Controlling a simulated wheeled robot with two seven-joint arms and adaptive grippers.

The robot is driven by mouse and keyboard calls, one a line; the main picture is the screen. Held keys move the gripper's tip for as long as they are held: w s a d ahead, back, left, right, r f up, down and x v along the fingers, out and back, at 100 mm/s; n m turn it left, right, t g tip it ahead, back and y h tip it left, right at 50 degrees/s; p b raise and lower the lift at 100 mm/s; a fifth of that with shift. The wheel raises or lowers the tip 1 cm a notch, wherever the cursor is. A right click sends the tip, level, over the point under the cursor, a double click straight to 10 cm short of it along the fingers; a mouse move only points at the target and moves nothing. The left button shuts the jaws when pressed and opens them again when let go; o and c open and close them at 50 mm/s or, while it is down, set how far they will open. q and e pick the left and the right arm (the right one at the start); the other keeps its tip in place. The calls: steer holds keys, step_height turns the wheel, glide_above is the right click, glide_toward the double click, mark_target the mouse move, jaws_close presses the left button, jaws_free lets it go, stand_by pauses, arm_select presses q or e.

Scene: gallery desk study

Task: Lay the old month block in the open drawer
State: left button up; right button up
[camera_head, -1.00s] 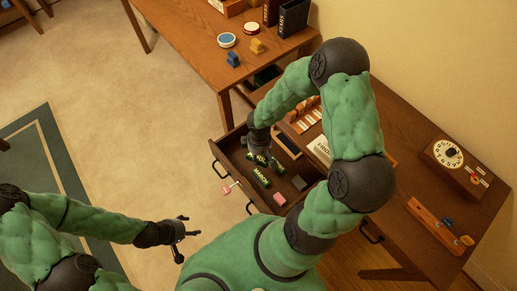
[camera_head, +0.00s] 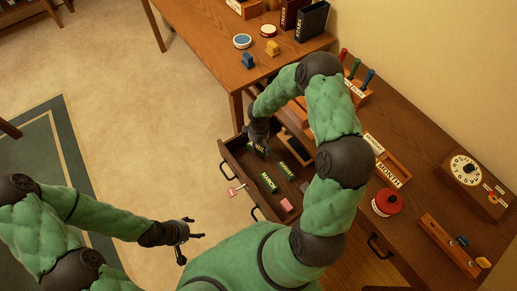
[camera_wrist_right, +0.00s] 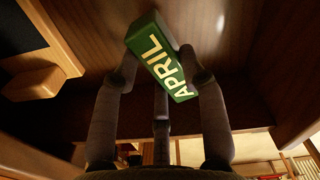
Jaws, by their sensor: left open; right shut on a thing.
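The open drawer (camera_head: 228,165) juts from the desk. My right gripper (camera_head: 258,140) is at its far end, shut on a green month block lettered APRIL (camera_wrist_right: 160,55). In the right wrist view the block lies tilted between the fingers (camera_wrist_right: 160,78), close to a brown wooden surface; I cannot tell whether it touches it. Green blocks lettered MARCH (camera_head: 269,183) and AUGUST (camera_head: 287,171) lie in the drawer, apart from the gripper. The wooden MONTH holder (camera_head: 388,175) is on the desktop. My left gripper (camera_head: 184,235) is open and empty, left of the drawer over the floor.
A pink block (camera_head: 286,205) lies in the drawer's near part. A pink-tagged item (camera_head: 236,191) shows at its front edge. A red round tin (camera_head: 387,202), a dial box (camera_head: 467,170) and a wooden rack (camera_head: 448,243) stand on the desk. My right arm arches over the desk's edge.

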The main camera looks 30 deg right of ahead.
mark_target(259, 146)
steer(key=shift+f+b, duration=0.65)
steer(key=shift+f, duration=0.9)
steer(key=shift+f, duration=0.2)
steer(key=o, duration=1.2)
steer(key=shift+c, duration=0.2)
steer(key=shift+r, duration=0.15)
steer(key=shift+r, duration=0.25)
step_height(259, 146, up, 12)
steer(key=p, duration=0.4)
steer(key=shift+f, duration=0.2)
